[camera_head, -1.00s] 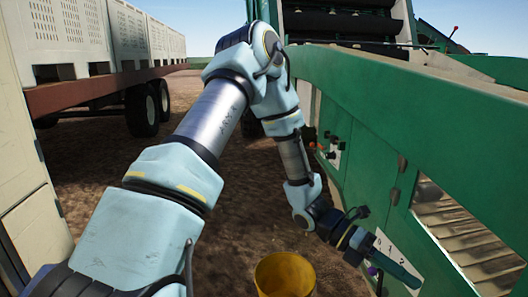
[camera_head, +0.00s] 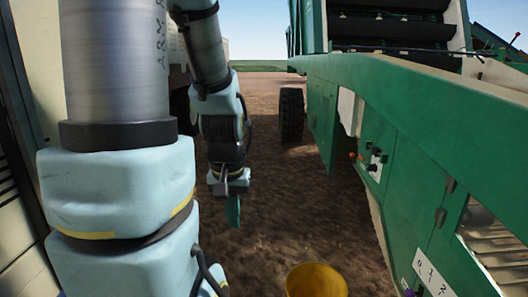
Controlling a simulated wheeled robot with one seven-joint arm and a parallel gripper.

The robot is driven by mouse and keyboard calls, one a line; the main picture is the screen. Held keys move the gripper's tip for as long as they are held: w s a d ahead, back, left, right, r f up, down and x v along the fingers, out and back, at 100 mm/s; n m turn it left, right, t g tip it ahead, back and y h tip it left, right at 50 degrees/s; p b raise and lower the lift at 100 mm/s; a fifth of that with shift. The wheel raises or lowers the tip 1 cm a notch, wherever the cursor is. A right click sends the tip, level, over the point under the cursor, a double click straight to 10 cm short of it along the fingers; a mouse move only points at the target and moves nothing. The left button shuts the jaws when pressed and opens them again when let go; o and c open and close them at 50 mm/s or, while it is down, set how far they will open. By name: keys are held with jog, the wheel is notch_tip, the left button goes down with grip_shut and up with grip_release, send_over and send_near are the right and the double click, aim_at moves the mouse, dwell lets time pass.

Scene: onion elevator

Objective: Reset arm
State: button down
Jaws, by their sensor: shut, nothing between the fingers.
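My arm fills the left half of the head view, with its upper links close to the camera. My gripper (camera_head: 233,211) hangs down at the far end of the arm, in the left-centre of the view. Its green fingers point at the ground and are together, with nothing held. It hangs apart from the green machine (camera_head: 400,105) on the right, over bare dirt.
The machine has a control panel (camera_head: 373,158) and a label (camera_head: 430,272) numbered 0, 1, 2 on its side. A yellow bucket (camera_head: 316,281) stands at the bottom centre. Open dirt (camera_head: 285,215) lies between.

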notch_tip(320, 180, up, 13)
jog(key=p, duration=1.1)
jog(key=shift+p, duration=0.3)
jog(key=shift+f, duration=0.1)
